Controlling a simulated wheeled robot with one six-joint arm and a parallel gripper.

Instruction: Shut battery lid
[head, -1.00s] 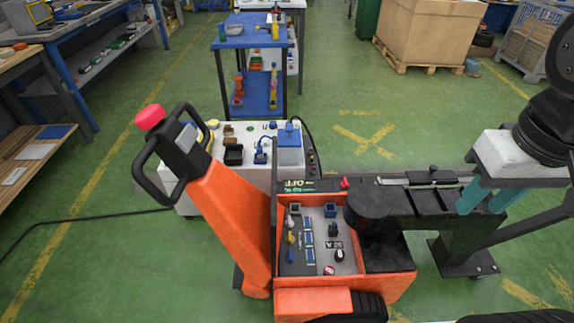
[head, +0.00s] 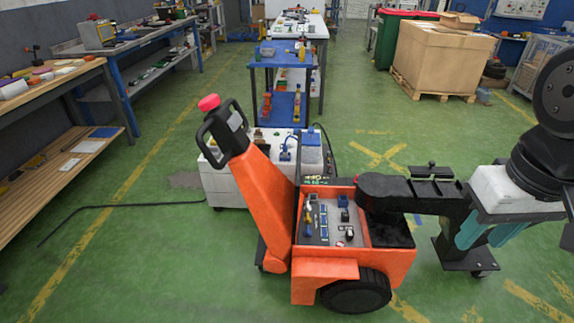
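An orange wheeled truck (head: 325,268) with a tiller stands in the middle of the head view. Its top holds a tray-like panel (head: 334,233) with small blue, black and other parts exposed. I cannot pick out the battery lid for certain. A black arm-like piece (head: 400,190) runs from the truck's right side toward my gripper. My gripper (head: 482,240), with a white body and teal fingers, hangs to the right of the truck. Its fingers are apart with nothing seen between them. I cannot tell whether it touches the black piece.
A white cabinet (head: 228,184) stands behind the truck, with a blue shelf cart (head: 283,105) beyond it. A cable (head: 120,206) crosses the floor at left. Workbenches (head: 60,85) line the left side. A large carton (head: 440,58) stands at back right. Green floor is open between.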

